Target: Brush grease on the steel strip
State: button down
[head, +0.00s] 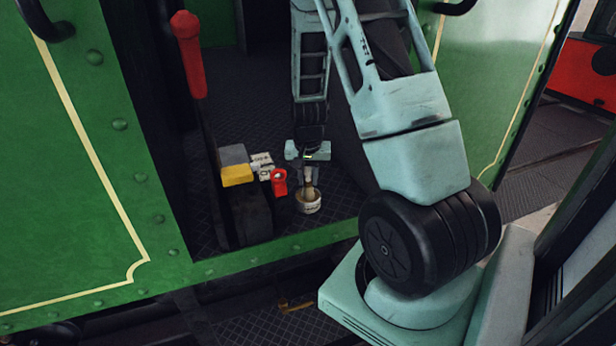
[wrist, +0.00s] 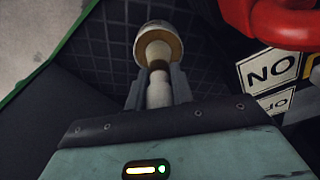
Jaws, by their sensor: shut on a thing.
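My gripper (head: 309,172) points down inside the green doorway; its fingers also show in the wrist view (wrist: 158,88). It is shut on the pale handle of a brush (head: 311,192). In the wrist view the brush (wrist: 158,92) runs between the fingers toward a small round pot (wrist: 158,27). In the head view the cream pot (head: 308,205) stands on the dark floor directly below my gripper. The brush's lower end is at the pot's mouth; how deep it sits I cannot tell. I cannot clearly make out the steel strip.
A red object (head: 279,181) stands just left of the pot, beside white lettered plates (head: 262,164) and a grey and yellow block (head: 236,170) on a dark box. A red-handled lever (head: 188,52) rises at left. The green sill (head: 290,243) edges the floor in front.

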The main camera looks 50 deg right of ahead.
dwell(0.4)
jog(key=shift+r+p, duration=2.95)
jog(key=shift+r, duration=0.55)
jog(key=shift+f, duration=0.1)
